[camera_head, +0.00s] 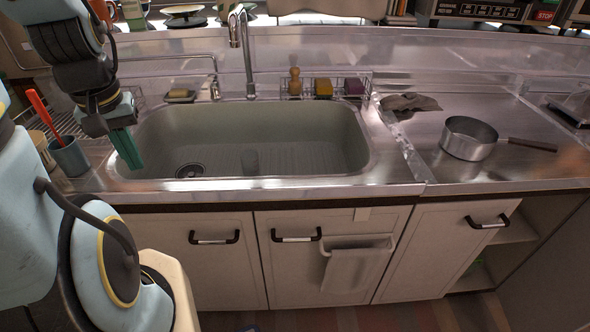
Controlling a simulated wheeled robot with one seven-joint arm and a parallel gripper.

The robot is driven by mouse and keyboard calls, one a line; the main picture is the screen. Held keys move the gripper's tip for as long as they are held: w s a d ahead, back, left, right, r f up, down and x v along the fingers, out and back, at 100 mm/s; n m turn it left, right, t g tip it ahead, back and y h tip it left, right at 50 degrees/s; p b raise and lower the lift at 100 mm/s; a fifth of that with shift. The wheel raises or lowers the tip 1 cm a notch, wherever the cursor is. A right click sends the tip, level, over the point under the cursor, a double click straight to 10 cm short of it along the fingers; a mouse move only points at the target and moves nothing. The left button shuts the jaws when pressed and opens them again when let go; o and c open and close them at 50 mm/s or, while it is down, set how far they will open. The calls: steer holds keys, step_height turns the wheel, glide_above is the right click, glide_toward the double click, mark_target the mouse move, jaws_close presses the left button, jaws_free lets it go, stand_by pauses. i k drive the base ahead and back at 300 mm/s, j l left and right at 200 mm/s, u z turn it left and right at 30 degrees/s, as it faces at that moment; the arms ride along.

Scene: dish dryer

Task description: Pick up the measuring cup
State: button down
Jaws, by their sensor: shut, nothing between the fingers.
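A round, straight-walled steel vessel (468,138) with a long dark handle stands upright on the right counter, its handle pointing right; it looks like the measuring cup or a small pan. My gripper (132,163) has teal fingers, points downward, and is shut and empty over the left end of the sink. It is far to the left of the steel vessel and apart from it.
The sink (350,180) fills the middle, with a tall faucet (240,45) behind it. A blue cup with utensils (69,158) stands left of my gripper. A wire caddy (338,88) stands behind the sink. A crumpled cloth (410,102) lies left of the steel vessel.

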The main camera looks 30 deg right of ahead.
mark_target(249, 157)
steer(key=z, duration=0.6)
steer(key=l+u, duration=0.1)
steer(key=u, duration=0.3)
steer(key=l+u, duration=0.1)
steer(key=u, duration=0.75)
steer(key=k+l+u, duration=0.1)
steer(key=u, duration=0.3)
steer(key=k+l+u, duration=0.1)
steer(key=k+l, duration=0.2)
steer(key=i, duration=0.15)
